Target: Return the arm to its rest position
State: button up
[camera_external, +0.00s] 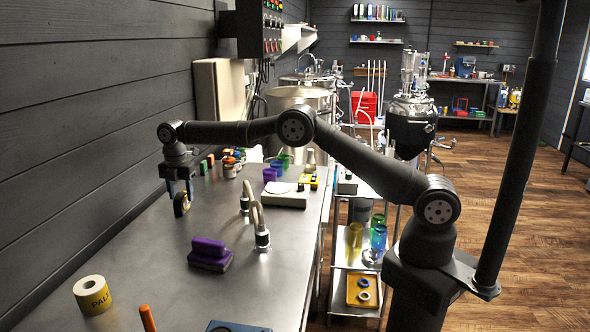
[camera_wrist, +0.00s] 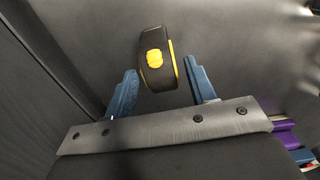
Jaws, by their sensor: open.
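My gripper (camera_external: 180,188) is at the far left of the metal bench, close to the wall, pointing down. A black and yellow roundish thing like a tape measure (camera_external: 182,206) stands on edge at the fingertips. In the wrist view my blue fingers (camera_wrist: 159,70) are apart, and the same tape measure (camera_wrist: 155,60) shows between their tips with a narrow gap on each side. I cannot tell whether it touches the bench. My arm is stretched across the bench from its base at the right.
On the bench (camera_external: 140,255) are a purple block (camera_external: 210,252), a labelled roll (camera_external: 92,294), an orange marker (camera_external: 147,318), curved pipe fittings (camera_external: 262,232), a white scale (camera_external: 285,196) and several small jars (camera_external: 230,168). The dark wall (camera_external: 80,120) is close on the left. Space above the bench front is clear.

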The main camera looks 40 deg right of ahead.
notch_tip(320, 180, down, 4)
jog(key=shift+r, duration=0.2)
notch_tip(320, 180, up, 2)
jog(key=shift+r, duration=1)
